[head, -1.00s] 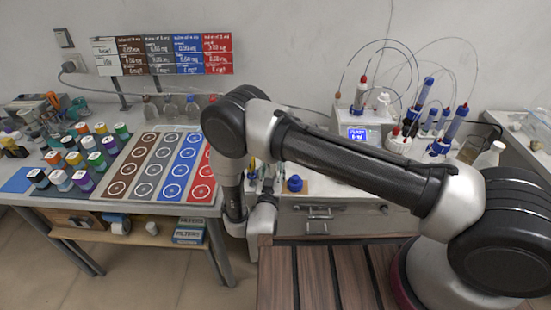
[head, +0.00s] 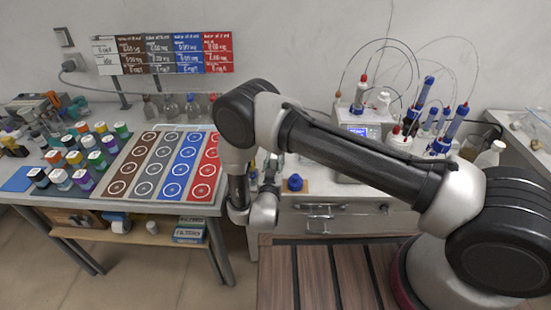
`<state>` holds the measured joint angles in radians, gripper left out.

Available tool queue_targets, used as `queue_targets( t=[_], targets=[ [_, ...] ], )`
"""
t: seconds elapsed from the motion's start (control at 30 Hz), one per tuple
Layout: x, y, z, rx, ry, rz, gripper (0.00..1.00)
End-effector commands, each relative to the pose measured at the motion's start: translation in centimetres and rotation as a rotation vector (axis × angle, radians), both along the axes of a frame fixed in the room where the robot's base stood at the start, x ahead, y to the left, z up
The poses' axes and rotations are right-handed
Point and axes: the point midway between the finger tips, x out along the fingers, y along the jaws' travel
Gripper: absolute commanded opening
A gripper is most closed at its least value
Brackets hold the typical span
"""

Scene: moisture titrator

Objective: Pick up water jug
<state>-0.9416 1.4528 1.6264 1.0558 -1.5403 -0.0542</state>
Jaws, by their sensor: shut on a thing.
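My arm reaches left across the view, and its wrist hangs in front of the bench between the left table and the grey cabinet. My gripper (head: 270,179) is mostly hidden behind the wrist; only a small dark part shows above it. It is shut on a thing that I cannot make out. No jug shows clearly. A white bottle with a pale cap (head: 489,155) stands at the right of the bench, apart from my gripper and partly behind my arm. I cannot tell whether it is the water jug.
The titrator (head: 363,124) with tubes and blue-capped parts stands behind my forearm. A blue-topped item (head: 295,183) sits near the bench front, right of the wrist. The left table (head: 160,208) holds colour-capped jars, flasks and a ringed mat.

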Motion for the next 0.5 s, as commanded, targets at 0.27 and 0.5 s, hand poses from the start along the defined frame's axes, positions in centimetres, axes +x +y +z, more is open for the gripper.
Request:
queue_targets(
  t=[0.27,0.5],
  targets=[
    [0.0,0.1,0.6,0.001,-0.001,0.000,0.00],
    [0.1,0.1,4.2,0.003,-0.002,0.000,0.00]
  ],
)
